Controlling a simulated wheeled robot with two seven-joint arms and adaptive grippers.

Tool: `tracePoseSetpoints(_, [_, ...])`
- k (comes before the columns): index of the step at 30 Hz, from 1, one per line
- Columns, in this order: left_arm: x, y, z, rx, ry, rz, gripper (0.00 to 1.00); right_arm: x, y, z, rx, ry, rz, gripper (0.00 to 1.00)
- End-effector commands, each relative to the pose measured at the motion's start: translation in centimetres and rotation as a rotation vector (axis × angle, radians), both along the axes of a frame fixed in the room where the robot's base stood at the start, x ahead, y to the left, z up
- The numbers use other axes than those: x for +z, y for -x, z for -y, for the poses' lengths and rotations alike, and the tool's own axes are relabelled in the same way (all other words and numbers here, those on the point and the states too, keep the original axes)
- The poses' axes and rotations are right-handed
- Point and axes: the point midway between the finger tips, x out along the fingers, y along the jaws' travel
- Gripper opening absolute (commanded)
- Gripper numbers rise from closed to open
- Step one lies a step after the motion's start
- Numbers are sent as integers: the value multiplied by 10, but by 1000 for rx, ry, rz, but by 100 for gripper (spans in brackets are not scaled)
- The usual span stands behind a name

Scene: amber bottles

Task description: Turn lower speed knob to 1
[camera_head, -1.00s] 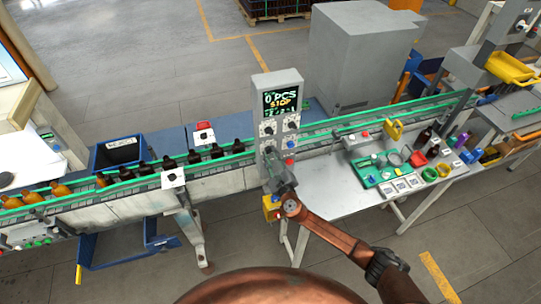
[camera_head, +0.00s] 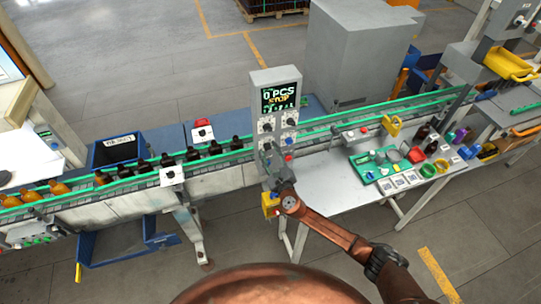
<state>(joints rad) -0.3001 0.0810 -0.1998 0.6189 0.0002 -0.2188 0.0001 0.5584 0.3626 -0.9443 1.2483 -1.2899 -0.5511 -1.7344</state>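A grey upright control box (camera_head: 255,100) stands at the conveyor. Its screen (camera_head: 279,97) reads "0 PCS" and "STOP". Below the screen are two upper dark knobs on white plates, the upper left knob (camera_head: 266,125) and the upper right knob (camera_head: 291,119). My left gripper is out of view.
Green-railed conveyor (camera_head: 340,121) runs past the box, with several amber bottles (camera_head: 60,188) at the left. A worktable (camera_head: 338,185) at the right carries a green tray (camera_head: 372,171) and small parts. A blue bin (camera_head: 118,151) sits behind the conveyor.

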Motion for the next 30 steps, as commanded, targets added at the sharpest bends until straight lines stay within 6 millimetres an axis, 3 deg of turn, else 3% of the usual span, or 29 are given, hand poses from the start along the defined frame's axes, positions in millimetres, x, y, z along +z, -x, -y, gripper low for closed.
tracePoseSetpoints(5, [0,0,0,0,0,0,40,-2,16,6,-1,-1,-2,39])
tracePoseSetpoints(18, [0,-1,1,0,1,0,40,-1,97,32,0,0,-2,39])
tracePoseSetpoints(24, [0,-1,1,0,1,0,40,-1,112,37,-1,1,0,39])
tracePoseSetpoints(30, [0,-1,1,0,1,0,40,-1,114,37,-1,1,0,39])
